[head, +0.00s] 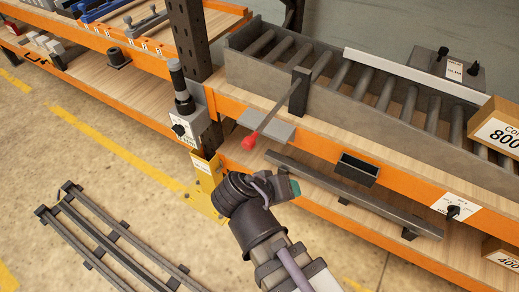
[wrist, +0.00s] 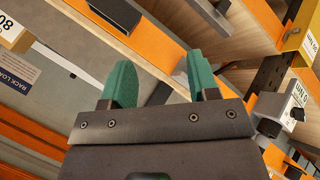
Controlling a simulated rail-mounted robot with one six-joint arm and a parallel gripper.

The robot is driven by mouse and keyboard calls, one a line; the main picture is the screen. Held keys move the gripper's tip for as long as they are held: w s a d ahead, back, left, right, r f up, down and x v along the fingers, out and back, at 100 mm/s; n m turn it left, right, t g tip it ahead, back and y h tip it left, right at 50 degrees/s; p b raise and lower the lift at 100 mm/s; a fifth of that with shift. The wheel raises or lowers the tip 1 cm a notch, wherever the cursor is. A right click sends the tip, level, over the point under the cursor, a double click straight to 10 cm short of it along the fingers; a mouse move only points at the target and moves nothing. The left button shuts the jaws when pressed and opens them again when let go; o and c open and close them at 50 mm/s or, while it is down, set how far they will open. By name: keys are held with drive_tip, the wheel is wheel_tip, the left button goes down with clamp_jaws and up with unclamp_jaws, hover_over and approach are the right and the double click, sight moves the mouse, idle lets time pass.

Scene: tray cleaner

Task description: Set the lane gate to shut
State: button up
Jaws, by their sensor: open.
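A lever with a red ball knob (head: 249,142) sticks out over the front edge of the upper shelf. Its thin rod (head: 273,113) runs back to a dark upright post (head: 299,91) beside the roller lane (head: 345,82). I take this to be the lane gate's handle; I cannot tell its setting. My gripper (head: 293,188) is in front of the shelves, below and to the right of the red knob, and apart from it. Its two green fingers stand open and empty in the wrist view (wrist: 163,82). The red knob is not clearly visible in the wrist view.
A grey switch box (head: 188,128) with a dark lamp column stands left of the lever, above a yellow bracket (head: 206,185). A knob panel (head: 455,207) is on the lower orange beam. Labelled cartons (head: 497,128) stand at right.

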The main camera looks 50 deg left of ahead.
drive_tip(key=s+a+r+t+y+b, duration=0.2)
drive_tip(key=s+a+t+y, duration=0.15)
drive_tip(key=s, duration=0.45)
drive_tip(key=m+t+y, duration=0.4)
drive_tip(key=m, duration=0.1)
approach(246, 146)
drive_tip(key=w+a, duration=0.1)
drive_tip(key=shift+h, duration=0.25)
drive_tip(key=x, duration=1.1)
drive_tip(key=shift+w, duration=0.3)
drive_tip(key=shift+c, duration=0.3)
clamp_jaws()
